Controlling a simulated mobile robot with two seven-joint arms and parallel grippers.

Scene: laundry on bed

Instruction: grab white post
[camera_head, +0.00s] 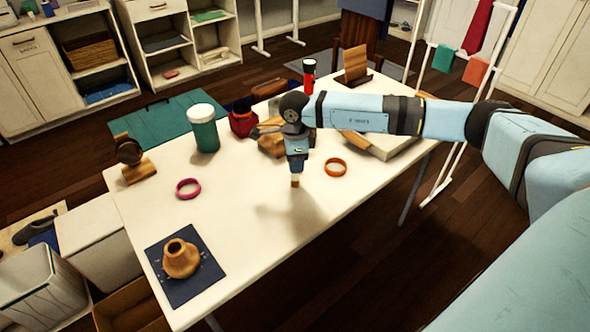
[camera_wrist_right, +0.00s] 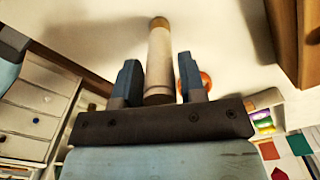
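The white post (camera_wrist_right: 160,60) shows in the right wrist view as a pale cylinder with brown ends, between the two blue fingers of my right gripper (camera_wrist_right: 160,75). In the head view my right gripper (camera_head: 296,160) points down over the middle of the white table (camera_head: 240,222). Only the lower part of the post shows below the fingers, roughly upright. A soft shadow lies apart from its tip. Most of the post is hidden by the gripper there. My left gripper is not in view.
An orange ring (camera_head: 336,167) lies right of the gripper, a magenta ring (camera_head: 188,188) to the left. A green jar (camera_head: 203,130) stands behind. The table's front middle is clear.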

